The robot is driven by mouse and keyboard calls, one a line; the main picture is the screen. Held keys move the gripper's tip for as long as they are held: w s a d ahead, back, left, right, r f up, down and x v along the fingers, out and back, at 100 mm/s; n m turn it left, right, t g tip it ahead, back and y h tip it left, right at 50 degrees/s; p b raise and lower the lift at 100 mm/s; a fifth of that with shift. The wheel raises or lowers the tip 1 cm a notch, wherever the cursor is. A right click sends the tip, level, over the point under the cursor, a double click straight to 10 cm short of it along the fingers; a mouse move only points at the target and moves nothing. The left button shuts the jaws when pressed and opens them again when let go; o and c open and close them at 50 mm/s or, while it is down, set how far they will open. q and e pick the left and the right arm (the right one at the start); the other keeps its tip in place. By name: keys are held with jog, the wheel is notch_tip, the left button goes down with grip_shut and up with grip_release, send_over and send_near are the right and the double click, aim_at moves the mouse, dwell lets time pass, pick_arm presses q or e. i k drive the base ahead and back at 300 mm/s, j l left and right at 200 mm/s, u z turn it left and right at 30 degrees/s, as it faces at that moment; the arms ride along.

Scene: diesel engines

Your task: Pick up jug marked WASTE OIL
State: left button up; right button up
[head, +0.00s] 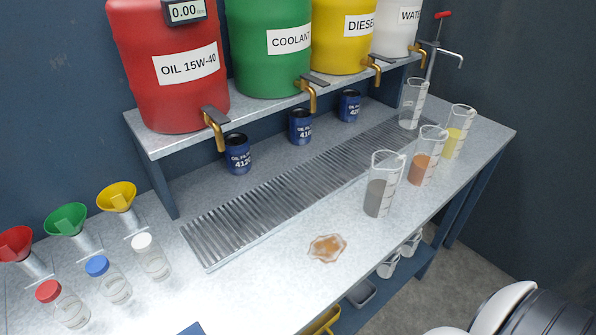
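No label reading WASTE OIL can be made out in the head view. Several clear measuring jugs stand upright on the right part of the bench. The nearest jug (379,197) holds dark grey liquid. A jug with orange-brown liquid (420,173) stands behind it to the right. A jug with yellow liquid (453,143) is farther right, and a jug that looks empty (411,106) is at the back. White jugs or mugs (389,265) show partly on the lower shelf, too small to read. Neither of my grippers is in view.
Red (175,95), green, yellow and white drums with taps stand on a raised shelf. Blue filter cans (237,155) stand below. A brown spill (327,248) lies on the bench (270,290). Funnels and capped bottles (150,260) are at left; a metal grate (260,210) crosses the middle.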

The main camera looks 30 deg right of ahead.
aim_at(386, 170)
jog(key=z, duration=0.8)
